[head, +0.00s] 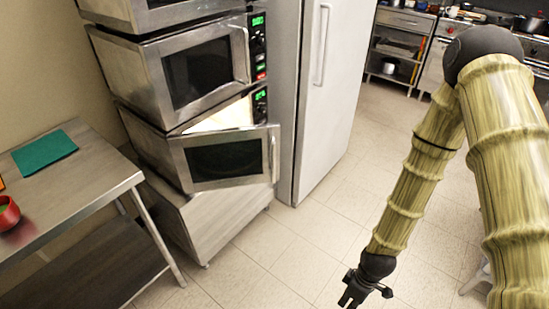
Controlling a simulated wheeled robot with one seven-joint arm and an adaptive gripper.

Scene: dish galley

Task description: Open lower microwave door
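The lower microwave (262,108) sits at the bottom of the stack, on a low metal stand. Its door (226,158) stands partly open, swung out toward me, with a bright lit gap above its top edge. The door's vertical handle (273,153) is on its right side. My gripper (366,297) hangs low over the floor at the bottom of the view, well to the right of the door and apart from it. Its fingers look spread, with nothing seen between them; the tips are near the frame edge.
Another microwave (200,70) with its door shut is stacked above. A white refrigerator (330,90) stands just right of the stack. A metal table (85,185) with a green cloth (44,150) and a red bowl (8,212) is at left. Tiled floor (262,255) is clear in front.

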